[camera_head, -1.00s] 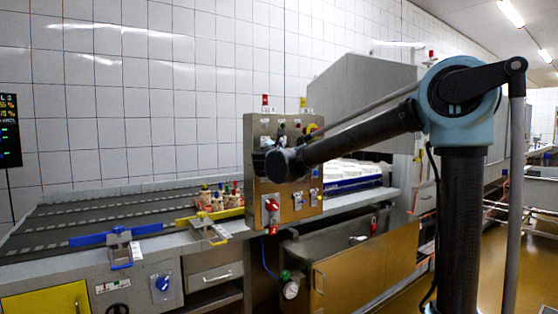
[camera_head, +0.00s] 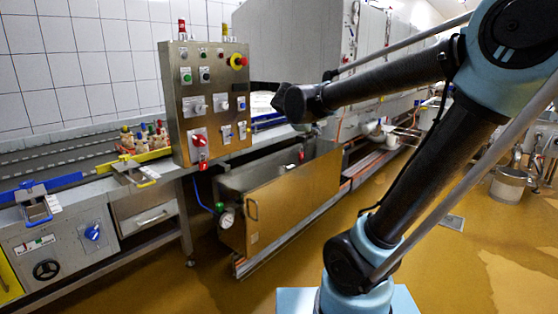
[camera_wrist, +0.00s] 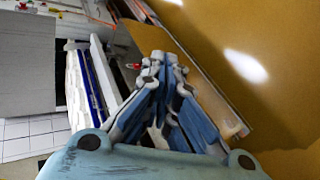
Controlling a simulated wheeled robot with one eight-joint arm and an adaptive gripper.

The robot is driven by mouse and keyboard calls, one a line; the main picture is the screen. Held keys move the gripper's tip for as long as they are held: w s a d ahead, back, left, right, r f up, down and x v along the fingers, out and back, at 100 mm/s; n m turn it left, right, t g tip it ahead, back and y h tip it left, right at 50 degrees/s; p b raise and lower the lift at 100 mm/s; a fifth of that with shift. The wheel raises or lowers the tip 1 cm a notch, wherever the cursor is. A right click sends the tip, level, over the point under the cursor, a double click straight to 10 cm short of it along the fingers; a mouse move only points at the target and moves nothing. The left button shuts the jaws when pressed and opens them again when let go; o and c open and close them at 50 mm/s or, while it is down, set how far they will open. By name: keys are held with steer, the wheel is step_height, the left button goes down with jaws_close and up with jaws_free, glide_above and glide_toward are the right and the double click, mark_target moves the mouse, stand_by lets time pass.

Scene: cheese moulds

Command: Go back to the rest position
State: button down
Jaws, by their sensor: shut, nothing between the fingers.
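My gripper (camera_wrist: 160,62) shows in the wrist view, its blue and grey fingers drawn together at the tips with nothing between them. It points over the yellow-brown floor (camera_wrist: 230,30). In the head view my arm rises from its blue base at the bottom and leans right, and its dark forelink reaches left across the picture to just right of the control panel (camera_head: 207,105). The gripper itself cannot be made out in the head view.
The steel control panel stands beside the conveyor (camera_head: 70,160), with small coloured-topped items (camera_head: 142,137) on it. A steel cabinet (camera_head: 280,195) stands below. A steel pot (camera_head: 509,185) is at the right. Open floor (camera_head: 440,270) lies in front.

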steer(key=s+d+f+m+g+y, duration=0.1)
steer(key=s+d+f+m+g, duration=0.2)
steer(key=s+f, duration=0.35)
steer(key=s+d+f+m+g, duration=0.1)
steer(key=s+d+f+m, duration=0.2)
steer(key=s+d+f, duration=0.3)
steer(key=s+a+f+m+g+y, duration=0.1)
steer(key=s+f+m+y, duration=0.1)
steer(key=s+f, duration=0.3)
steer(key=s+a+f+m+g+y, duration=0.1)
steer(key=s+f+m, duration=0.4)
steer(key=s, duration=0.5)
steer(key=shift+a+f+g+y, duration=0.25)
steer(key=shift+f+g+y, duration=0.15)
steer(key=shift+g+y, duration=0.35)
steer(key=shift+s, duration=0.1)
steer(key=shift+w+f, duration=0.2)
steer(key=shift+w, duration=0.25)
